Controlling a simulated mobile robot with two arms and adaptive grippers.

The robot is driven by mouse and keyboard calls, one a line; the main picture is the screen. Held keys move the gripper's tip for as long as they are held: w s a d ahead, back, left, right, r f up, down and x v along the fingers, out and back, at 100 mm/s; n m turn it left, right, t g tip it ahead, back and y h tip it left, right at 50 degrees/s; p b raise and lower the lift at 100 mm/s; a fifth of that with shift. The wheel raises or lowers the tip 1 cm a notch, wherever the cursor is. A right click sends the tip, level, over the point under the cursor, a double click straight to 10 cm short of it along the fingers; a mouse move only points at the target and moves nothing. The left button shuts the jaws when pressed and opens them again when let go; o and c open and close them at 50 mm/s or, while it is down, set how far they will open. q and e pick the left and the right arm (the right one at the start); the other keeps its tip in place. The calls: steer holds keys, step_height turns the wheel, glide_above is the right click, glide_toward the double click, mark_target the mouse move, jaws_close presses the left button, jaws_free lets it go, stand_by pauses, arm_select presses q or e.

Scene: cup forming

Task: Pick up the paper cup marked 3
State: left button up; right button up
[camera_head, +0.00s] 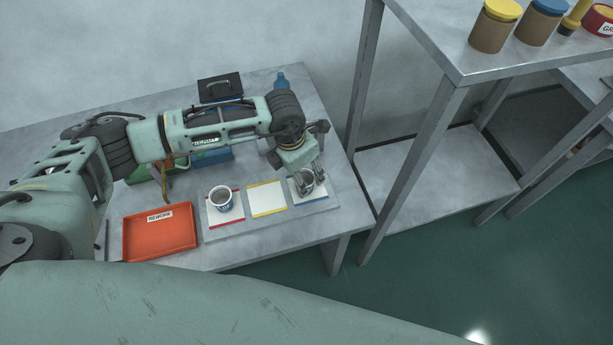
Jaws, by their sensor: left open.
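Two paper cups stand upright on a pale board (272,226) on the left table. One cup (222,200) is on the red-edged white square, with a dark mark on its side. The other cup (307,184) is on the blue-edged square at the right. I cannot read a number on either cup. My left gripper (311,184) points down at the right-hand cup, with its open fingers close about it and partly hiding it. I cannot tell whether they touch it. My right gripper is not in view.
The yellow-edged square (267,198) between the cups is empty. A red REWORK tray (160,231) lies to the left. A taller metal shelf (470,60) with jars rises to the right.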

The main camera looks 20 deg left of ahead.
arm_select(q)
steer(key=shift+f, duration=0.2)
steer(key=f+p, duration=0.2)
steer(key=f, duration=0.1)
steer(key=shift+d+f, duration=0.3)
steer(key=shift+d, duration=0.05)
steer(key=shift+w+f, duration=0.3)
steer(key=shift+f, duration=0.05)
steer(key=shift+s+r, duration=0.15)
steer(key=shift+s, duration=0.05)
steer(key=shift+c, duration=1.2)
steer(key=c, duration=0.6)
steer(key=shift+c, duration=0.2)
